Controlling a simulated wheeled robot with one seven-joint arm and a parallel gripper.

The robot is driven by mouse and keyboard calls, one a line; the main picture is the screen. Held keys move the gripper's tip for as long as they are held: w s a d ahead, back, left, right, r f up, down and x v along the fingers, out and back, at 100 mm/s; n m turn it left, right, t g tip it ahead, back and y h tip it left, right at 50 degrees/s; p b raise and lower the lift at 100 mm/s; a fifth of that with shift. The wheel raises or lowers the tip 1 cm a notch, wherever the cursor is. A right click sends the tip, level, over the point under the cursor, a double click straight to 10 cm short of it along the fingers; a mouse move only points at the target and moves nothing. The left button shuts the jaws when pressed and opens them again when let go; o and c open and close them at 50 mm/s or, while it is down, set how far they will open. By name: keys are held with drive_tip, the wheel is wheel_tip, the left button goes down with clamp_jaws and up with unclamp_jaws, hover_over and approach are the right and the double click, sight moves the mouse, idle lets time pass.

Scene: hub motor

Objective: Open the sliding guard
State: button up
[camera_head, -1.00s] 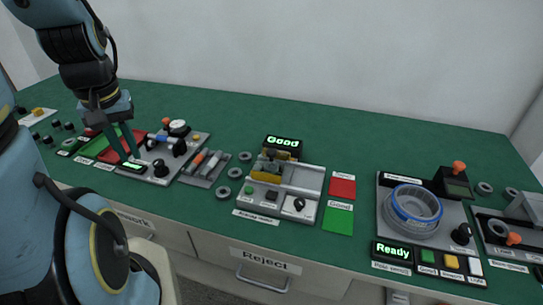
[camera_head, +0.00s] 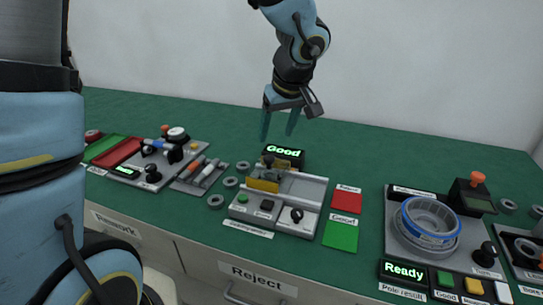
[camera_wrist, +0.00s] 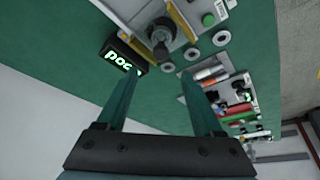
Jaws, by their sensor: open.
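The sliding guard looks to be the yellow panel (camera_head: 263,182) on the grey middle station (camera_head: 310,188), at the left of pale rails; which part slides is not clear. A dark knob stands just behind the panel, and the wrist view also shows a dark knob (camera_wrist: 161,36) on a grey plate. My gripper (camera_head: 277,136) is open and empty, fingers pointing down, above and behind the lit "Good" display (camera_head: 284,154). In the wrist view my fingers (camera_wrist: 158,76) are apart with green table between them, and the display (camera_wrist: 124,55) is beside the left finger.
Red (camera_head: 347,199) and green (camera_head: 341,235) pads lie right of the station. A station with a blue-rimmed ring (camera_head: 430,220) stands at the right. Another station (camera_head: 165,160) and several loose rings are at the left. The table behind the stations is mostly clear.

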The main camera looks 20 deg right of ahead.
sight(269, 158)
drive_tip(key=x, duration=0.9)
drive_tip(key=shift+f+p, duration=0.15)
drive_tip(key=shift+p, duration=0.15)
clamp_jaws()
idle(1.0)
